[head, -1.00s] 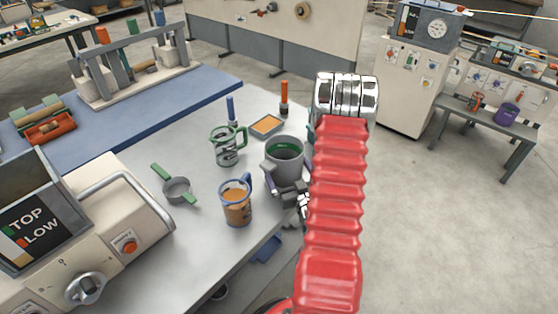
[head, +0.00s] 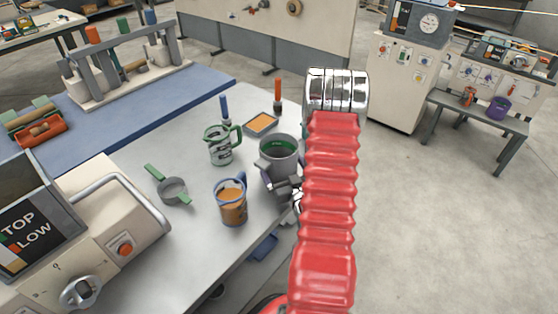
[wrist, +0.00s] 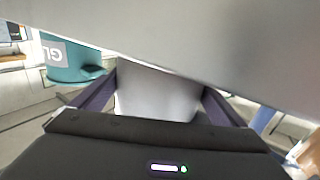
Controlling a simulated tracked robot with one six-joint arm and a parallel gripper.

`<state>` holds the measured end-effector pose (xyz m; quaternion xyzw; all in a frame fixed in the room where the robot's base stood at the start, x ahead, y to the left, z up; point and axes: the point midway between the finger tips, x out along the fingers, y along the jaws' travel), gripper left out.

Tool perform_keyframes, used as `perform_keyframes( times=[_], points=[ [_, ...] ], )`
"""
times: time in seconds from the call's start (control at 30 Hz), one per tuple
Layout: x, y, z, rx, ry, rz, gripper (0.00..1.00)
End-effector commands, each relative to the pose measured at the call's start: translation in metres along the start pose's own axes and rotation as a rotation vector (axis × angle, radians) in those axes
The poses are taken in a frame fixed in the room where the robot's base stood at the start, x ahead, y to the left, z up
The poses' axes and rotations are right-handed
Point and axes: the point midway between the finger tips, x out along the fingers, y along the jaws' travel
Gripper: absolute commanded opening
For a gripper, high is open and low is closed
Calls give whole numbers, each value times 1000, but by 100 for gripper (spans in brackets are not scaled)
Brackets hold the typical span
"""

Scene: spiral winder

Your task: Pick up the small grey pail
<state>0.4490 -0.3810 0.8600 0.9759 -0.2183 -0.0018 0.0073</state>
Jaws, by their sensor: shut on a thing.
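The small grey pail (head: 279,165), with a dark green inside, is near the right edge of the grey worktable in the head view. My gripper (head: 281,183) is shut on it from the near side, low on its wall. In the wrist view, the two dark fingers (wrist: 157,100) stand on either side of a pale grey surface, and a large grey surface fills the top. The pail looks upright. I cannot tell whether its base touches the table.
A glass mug with orange contents (head: 232,205), a green-handled jug (head: 220,146) and a small grey pan with green handles (head: 173,190) stand left of the pail. An orange-filled tray (head: 261,124) lies behind. A teal container (wrist: 72,60) shows in the wrist view.

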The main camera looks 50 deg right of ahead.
Motion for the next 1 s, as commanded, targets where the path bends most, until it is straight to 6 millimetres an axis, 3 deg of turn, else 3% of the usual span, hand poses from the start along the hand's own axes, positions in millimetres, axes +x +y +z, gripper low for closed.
perform_keyframes(
  times=[0.13, 0.57, 1.0],
  points=[
    [0, 0, 0, 0, 0, 0, 69],
    [0, 0, -6, -1, 2, -1, 69],
    [0, 0, -54, -2, 4, -1, 69]
  ],
)
